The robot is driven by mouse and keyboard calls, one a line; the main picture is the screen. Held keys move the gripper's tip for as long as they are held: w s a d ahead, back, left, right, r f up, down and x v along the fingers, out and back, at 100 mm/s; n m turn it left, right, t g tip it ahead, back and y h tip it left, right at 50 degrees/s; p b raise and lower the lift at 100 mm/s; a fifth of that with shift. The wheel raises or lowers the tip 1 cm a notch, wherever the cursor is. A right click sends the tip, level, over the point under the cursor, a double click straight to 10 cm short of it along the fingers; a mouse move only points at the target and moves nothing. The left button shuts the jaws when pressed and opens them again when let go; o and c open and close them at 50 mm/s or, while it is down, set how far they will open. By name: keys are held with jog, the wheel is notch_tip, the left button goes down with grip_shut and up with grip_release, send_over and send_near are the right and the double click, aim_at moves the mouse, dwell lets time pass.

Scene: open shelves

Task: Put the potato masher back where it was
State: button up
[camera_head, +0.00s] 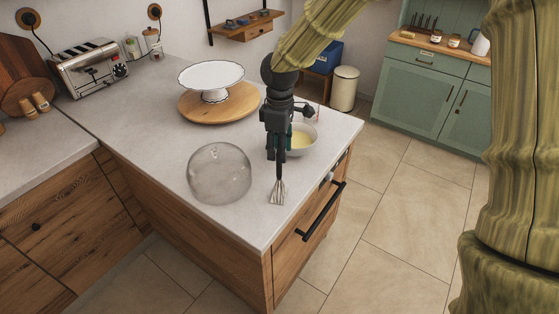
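The potato masher (277,192) shows as a metal head pointing down below my gripper (278,155), over the light counter (165,123) near its front right edge. My gripper appears shut around its upper part, which the dark fingers mostly hide. I cannot tell whether the masher head touches the counter. A grey bowl (312,147) with pale yellow contents (300,140) stands just right of and behind my gripper, which partly hides it.
A clear glass dome (219,172) stands left of the masher. A white cake stand (211,80) on a round wooden board (190,108) is farther back. A toaster (88,68) is at the back left. The counter between toaster and dome is clear.

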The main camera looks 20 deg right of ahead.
jog(key=shift+r+b, duration=0.45)
jog(key=shift+r, duration=2.05)
